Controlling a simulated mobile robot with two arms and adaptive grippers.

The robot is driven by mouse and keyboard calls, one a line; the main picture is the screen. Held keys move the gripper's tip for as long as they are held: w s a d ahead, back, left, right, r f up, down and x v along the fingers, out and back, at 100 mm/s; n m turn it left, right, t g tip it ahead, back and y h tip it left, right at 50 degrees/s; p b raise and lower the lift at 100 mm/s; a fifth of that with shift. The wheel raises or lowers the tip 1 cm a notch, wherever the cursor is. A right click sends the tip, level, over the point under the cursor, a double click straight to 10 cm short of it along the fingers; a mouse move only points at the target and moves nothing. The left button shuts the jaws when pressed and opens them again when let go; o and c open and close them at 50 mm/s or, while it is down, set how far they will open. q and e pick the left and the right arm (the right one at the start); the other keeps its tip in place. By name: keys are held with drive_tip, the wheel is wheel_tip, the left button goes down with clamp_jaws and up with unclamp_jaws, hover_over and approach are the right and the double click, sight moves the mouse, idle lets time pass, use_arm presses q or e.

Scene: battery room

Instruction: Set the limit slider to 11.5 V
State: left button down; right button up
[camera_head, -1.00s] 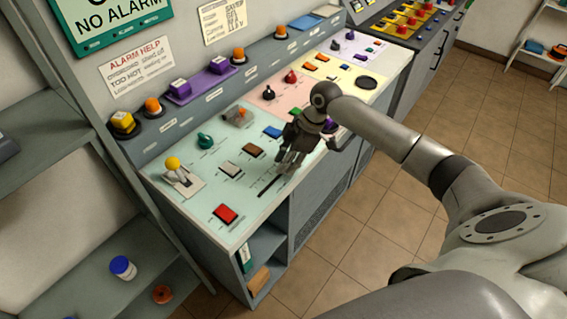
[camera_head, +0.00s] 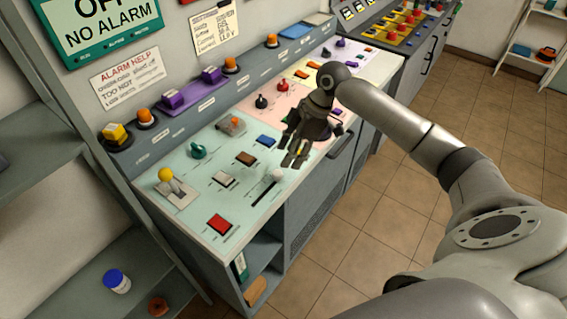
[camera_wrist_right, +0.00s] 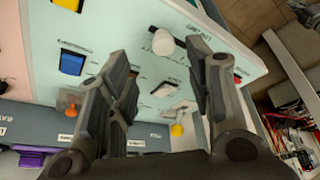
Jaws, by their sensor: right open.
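The limit slider is a dark slot (camera_head: 264,191) in the pale green panel section, with a pale knob (camera_head: 278,174) at its far end. In the right wrist view the slider knob (camera_wrist_right: 163,45) shows as a whitish cylinder between the fingertips in the picture. My right gripper (camera_head: 293,161) is open, just beyond and to the right of the knob in the head view, fingers pointing down to the panel. It also shows in the wrist view (camera_wrist_right: 160,62). No finger clearly touches the knob. The scale marks are too small to read. My left gripper is out of view.
Near the slider are a red button (camera_head: 219,224), a white rocker (camera_head: 224,180), a brown rocker (camera_head: 246,158), a blue rocker (camera_head: 265,141) and a yellow-knobbed lever (camera_head: 166,175). The pink section holds a black knob (camera_head: 261,102). The tiled floor in front is clear.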

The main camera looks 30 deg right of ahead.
drive_tip(key=v, duration=0.5)
drive_tip(key=shift+r, duration=0.15)
idle(0.3)
